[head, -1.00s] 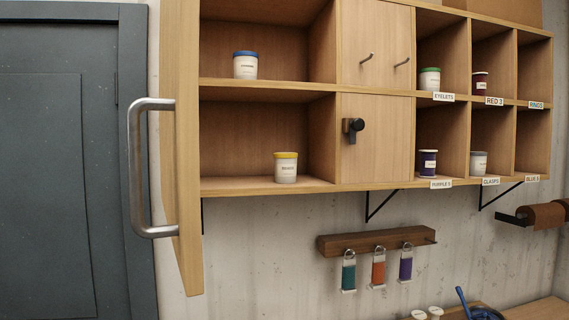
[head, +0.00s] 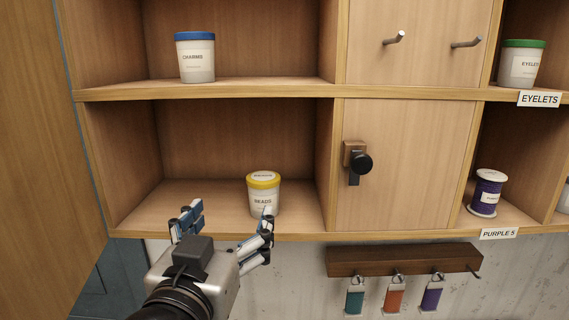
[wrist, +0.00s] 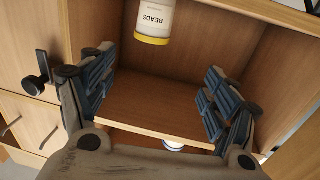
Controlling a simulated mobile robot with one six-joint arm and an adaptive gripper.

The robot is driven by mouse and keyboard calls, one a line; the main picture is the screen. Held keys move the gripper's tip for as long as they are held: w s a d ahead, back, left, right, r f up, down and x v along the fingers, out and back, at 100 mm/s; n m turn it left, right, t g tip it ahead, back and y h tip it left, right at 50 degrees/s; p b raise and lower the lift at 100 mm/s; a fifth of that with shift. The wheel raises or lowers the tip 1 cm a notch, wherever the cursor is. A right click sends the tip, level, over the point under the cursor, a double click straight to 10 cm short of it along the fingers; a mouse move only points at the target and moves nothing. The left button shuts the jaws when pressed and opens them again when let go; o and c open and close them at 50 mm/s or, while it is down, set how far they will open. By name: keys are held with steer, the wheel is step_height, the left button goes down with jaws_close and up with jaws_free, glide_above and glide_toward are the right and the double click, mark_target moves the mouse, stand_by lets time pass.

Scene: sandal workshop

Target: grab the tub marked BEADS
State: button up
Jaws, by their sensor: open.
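The BEADS tub (head: 264,195) is white with a yellow lid and stands upright on the floor of the lower left compartment in the head view. My gripper (head: 228,215) is open and empty at the front of that compartment, left of the tub. Its right finger overlaps the tub's lower edge in the picture; I cannot tell whether they touch. In the wrist view the tub (wrist: 154,20) appears upside down at the top, beyond the open fingers of my gripper (wrist: 155,95) and not between their tips.
A CHARMS tub (head: 195,58) with a blue lid stands on the shelf above. A closed panel with a black knob (head: 360,163) is right of the compartment. Key tags hang from a wooden rail (head: 405,260) below. The compartment's left part is clear.

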steer(key=h, duration=0.1)
steer(key=p, duration=0.1)
glide_toward(263, 176)
steer(key=x, duration=0.4)
steer(key=shift+w+d, duration=0.15)
steer(key=shift+w, duration=0.2)
steer(key=x, duration=0.3)
steer(key=f+x, duration=0.1)
steer(key=x, duration=0.1)
steer(key=shift+w+p, duration=0.25)
steer(key=shift+p, duration=0.15)
steer(key=shift+s, duration=0.1)
steer(key=shift+c, duration=0.2)
steer(key=c, duration=1.3)
